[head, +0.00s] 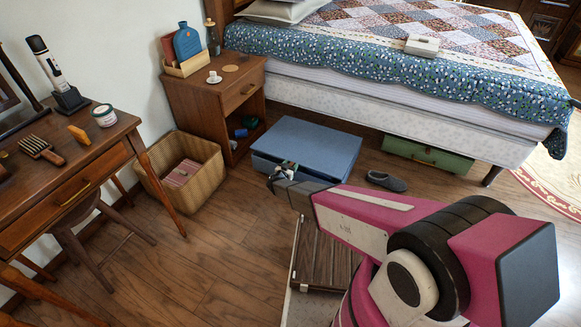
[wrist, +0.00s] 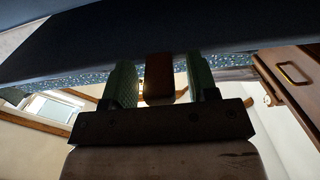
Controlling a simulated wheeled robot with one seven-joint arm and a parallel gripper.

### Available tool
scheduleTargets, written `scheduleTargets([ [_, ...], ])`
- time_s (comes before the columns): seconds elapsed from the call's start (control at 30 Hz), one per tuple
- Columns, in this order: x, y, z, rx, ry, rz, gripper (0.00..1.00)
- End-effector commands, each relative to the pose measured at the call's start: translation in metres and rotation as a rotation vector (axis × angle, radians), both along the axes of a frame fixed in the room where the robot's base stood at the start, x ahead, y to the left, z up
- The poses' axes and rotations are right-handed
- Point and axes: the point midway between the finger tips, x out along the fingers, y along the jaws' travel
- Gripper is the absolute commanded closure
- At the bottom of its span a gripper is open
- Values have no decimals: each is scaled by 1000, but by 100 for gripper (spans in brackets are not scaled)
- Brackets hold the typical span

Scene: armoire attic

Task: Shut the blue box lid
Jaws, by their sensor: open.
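The blue box (head: 312,143) sits on the floor beside the bed. Its broad light-blue lid (head: 320,137) lies over the box, and a darker front side (head: 263,168) shows below its near edge. I cannot tell whether the lid is fully down. My gripper (head: 283,172) is at the near edge of the box, partly hiding it. In the wrist view my gripper (wrist: 161,82) is open, its green fingers on either side of a brown tab (wrist: 158,75) at the edge of a dark blue surface (wrist: 180,30). Contact with the tab is unclear.
The bed (head: 400,95) stands behind the box, with a green case (head: 427,155) under it. A dark slipper (head: 386,181) lies right of the box. A nightstand (head: 205,100) and wicker basket (head: 205,180) stand left. Wooden floor (head: 215,250) is open at the front left.

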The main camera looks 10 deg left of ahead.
Motion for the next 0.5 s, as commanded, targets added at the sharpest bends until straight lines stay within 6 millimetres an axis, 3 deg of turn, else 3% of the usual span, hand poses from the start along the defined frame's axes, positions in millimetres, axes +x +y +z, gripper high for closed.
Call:
scheduleTargets([
  [0.17, -1, -1, 16, 1, -1, 0, 47],
  [0.3, -2, -1, 44, 1, -3, 0, 47],
  [0.5, -34, 21, 64, 1, 0, 3, 47],
])
